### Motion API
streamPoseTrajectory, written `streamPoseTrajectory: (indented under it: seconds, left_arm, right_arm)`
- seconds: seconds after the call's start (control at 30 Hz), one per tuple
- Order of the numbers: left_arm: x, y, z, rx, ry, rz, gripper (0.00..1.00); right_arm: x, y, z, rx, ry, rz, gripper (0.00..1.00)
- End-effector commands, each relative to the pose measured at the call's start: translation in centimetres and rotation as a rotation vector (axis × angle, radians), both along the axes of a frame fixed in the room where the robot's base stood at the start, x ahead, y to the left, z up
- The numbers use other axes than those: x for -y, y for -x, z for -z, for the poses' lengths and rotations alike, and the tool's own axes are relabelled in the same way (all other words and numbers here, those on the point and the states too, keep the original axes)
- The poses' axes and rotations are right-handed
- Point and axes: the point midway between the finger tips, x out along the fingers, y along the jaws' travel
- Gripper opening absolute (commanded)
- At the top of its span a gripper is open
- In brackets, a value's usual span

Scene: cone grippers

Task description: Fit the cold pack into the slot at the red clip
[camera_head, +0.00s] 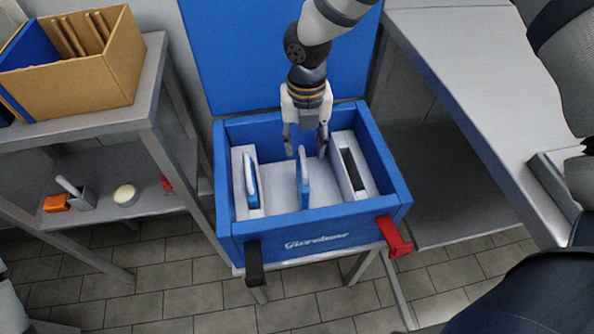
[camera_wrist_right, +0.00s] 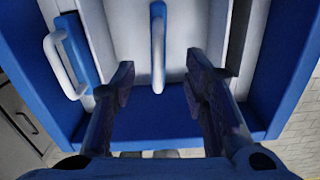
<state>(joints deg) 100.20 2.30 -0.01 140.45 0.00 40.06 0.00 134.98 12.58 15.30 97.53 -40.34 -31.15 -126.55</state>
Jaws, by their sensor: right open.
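A blue cold pack with a white handle (camera_head: 303,182) stands upright in the middle of the open blue box (camera_head: 320,228). It also shows in the wrist view (camera_wrist_right: 158,50). The red clip (camera_head: 393,237) is at the box's front right corner. Beside it, inside the right wall, a white holder has a dark, empty slot (camera_head: 353,174). My right gripper (camera_head: 305,152) is open, its fingers pointing down into the box. In the wrist view the cold pack's handle lies between the spread fingers (camera_wrist_right: 158,88), touching neither. My left gripper is out of view.
A second cold pack (camera_head: 251,183) stands in the white holder at the left wall. A black clip (camera_head: 255,263) is at the front left. The lid (camera_head: 250,50) stands open behind. A shelf with a cardboard box (camera_head: 85,80) is left; a grey bench (camera_head: 480,90) is right.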

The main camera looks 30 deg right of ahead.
Motion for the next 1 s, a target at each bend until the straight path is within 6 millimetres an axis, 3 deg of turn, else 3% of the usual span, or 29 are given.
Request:
streamPoseTrajectory:
  seconds: [0.03,0.43,0.7,0.73,0.9,1.0]
  left_arm:
    - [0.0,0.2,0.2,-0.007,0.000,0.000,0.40]
    - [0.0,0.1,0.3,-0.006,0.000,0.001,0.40]
    - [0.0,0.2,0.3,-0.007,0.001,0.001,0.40]
    - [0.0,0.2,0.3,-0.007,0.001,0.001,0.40]
    - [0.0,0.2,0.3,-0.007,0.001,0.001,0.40]
    - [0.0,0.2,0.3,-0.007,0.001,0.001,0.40]
  right_arm:
    - [0.0,0.2,1.4,-0.007,0.002,0.000,0.41]
    - [-0.4,0.4,7.7,-0.002,0.000,0.002,0.41]
    - [-0.4,0.4,8.3,0.000,0.000,0.003,0.41]
    - [-0.4,0.4,8.3,0.000,0.000,0.003,0.39]
    - [-0.4,0.4,8.3,0.000,0.000,0.003,0.00]
    - [-0.4,0.4,8.3,-0.001,0.000,0.003,0.00]
